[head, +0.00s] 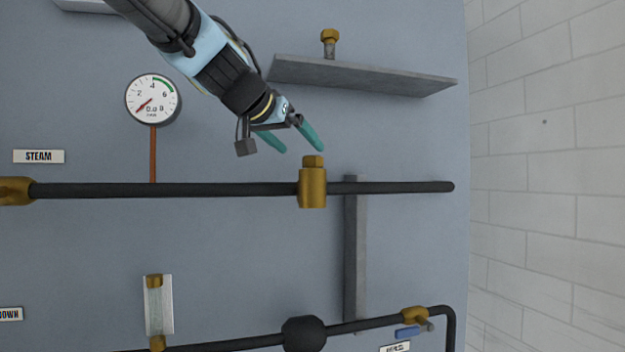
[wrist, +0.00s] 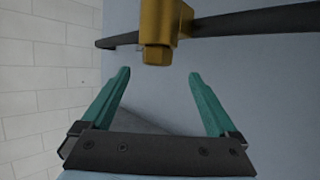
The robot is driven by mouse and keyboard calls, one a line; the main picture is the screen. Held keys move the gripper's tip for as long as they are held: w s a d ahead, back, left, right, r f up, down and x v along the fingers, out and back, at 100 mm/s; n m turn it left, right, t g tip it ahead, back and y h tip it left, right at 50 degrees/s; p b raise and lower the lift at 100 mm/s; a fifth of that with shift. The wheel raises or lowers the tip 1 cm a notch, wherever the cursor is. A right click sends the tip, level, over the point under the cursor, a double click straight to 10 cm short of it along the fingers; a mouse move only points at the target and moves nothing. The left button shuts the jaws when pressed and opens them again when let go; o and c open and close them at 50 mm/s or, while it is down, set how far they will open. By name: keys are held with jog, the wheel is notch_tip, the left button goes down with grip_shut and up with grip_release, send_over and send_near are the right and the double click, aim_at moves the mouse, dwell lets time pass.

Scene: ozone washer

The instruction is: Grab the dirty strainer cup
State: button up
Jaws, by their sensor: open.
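A brass fitting (head: 312,188) with a smaller hexagonal end sits on the dark steam pipe; it looks like the strainer, with the cup (head: 312,161) as its hexagonal end facing my gripper. No dirt can be made out on it. My gripper (head: 303,150) is open and empty, its teal fingers just above the fitting in the head view. In the wrist view the hexagonal end (wrist: 157,54) lies just beyond and between the fingertips (wrist: 160,73), apart from both. A similar brass piece (head: 329,42) stands upright on the grey shelf.
The grey shelf (head: 362,77) juts out to the upper right of my gripper. A pressure gauge (head: 153,100) is at the left. The dark pipe (head: 220,190) runs across the panel. A grey upright bar (head: 355,250) and a lower pipe (head: 375,325) are below.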

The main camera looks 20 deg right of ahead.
aim_at(318, 166)
jog(key=x, duration=0.4)
jog(key=shift+w+d+f+p, duration=0.1)
jog(key=shift+d+f+p, duration=0.1)
jog(key=shift+p, duration=0.15)
jog(key=shift+s+p+x, duration=0.2)
jog(key=shift+p+x, duration=0.45)
jog(key=shift+x, duration=2)
jog(key=shift+d+f, duration=0.1)
jog(key=shift+f, duration=0.1)
jog(key=shift+c, duration=0.2)
grip_shut()
